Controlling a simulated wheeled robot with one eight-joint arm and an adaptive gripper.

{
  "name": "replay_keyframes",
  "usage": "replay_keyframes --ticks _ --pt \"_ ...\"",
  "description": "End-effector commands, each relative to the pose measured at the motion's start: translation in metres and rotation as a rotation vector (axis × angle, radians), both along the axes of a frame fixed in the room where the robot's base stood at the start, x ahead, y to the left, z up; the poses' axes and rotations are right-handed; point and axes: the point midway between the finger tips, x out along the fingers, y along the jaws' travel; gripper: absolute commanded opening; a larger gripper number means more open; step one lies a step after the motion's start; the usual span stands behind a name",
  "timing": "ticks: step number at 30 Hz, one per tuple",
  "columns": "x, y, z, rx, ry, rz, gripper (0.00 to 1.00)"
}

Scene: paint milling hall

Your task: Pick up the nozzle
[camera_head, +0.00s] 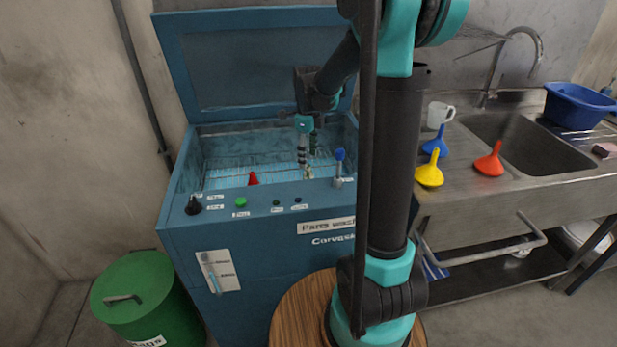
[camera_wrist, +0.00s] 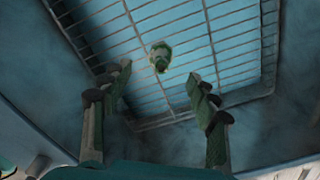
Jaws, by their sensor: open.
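In the wrist view, a small rounded grey-green piece that looks like the nozzle (camera_wrist: 160,56) is on or just above the wire grate (camera_wrist: 222,32). It shows beyond and between my fingertips, with no finger touching it. My gripper (camera_wrist: 160,82) is open and empty, with one finger on each side of the picture. In the head view, my gripper (camera_head: 307,158) reaches down into the open blue washer (camera_head: 180,207). A small pale piece (camera_head: 308,173) shows below the fingers there; I cannot tell for sure that it is the nozzle.
A red cone (camera_head: 253,179) is in the washer to the left. A blue-topped lever (camera_head: 339,160) stands on its front rim at right. Blue, yellow (camera_head: 429,172) and red (camera_head: 489,163) funnels lie by the sink. A green bin (camera_head: 133,298) stands at lower left.

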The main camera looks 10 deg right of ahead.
Motion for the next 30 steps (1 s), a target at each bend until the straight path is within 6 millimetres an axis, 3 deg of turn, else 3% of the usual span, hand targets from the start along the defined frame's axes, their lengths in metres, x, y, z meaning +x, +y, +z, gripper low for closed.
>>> replay_keyframes --ticks 3,11,21,30 --pt "0.0 0.0 -0.018 0.0 0.0 0.0 0.6" --pt "0.001 0.0 -0.034 0.0 0.0 0.0 0.6" --pt "0.002 -0.002 -0.076 0.0 0.0 0.0 0.6" --pt "0.002 -0.002 -0.081 0.0 0.0 0.0 0.6"
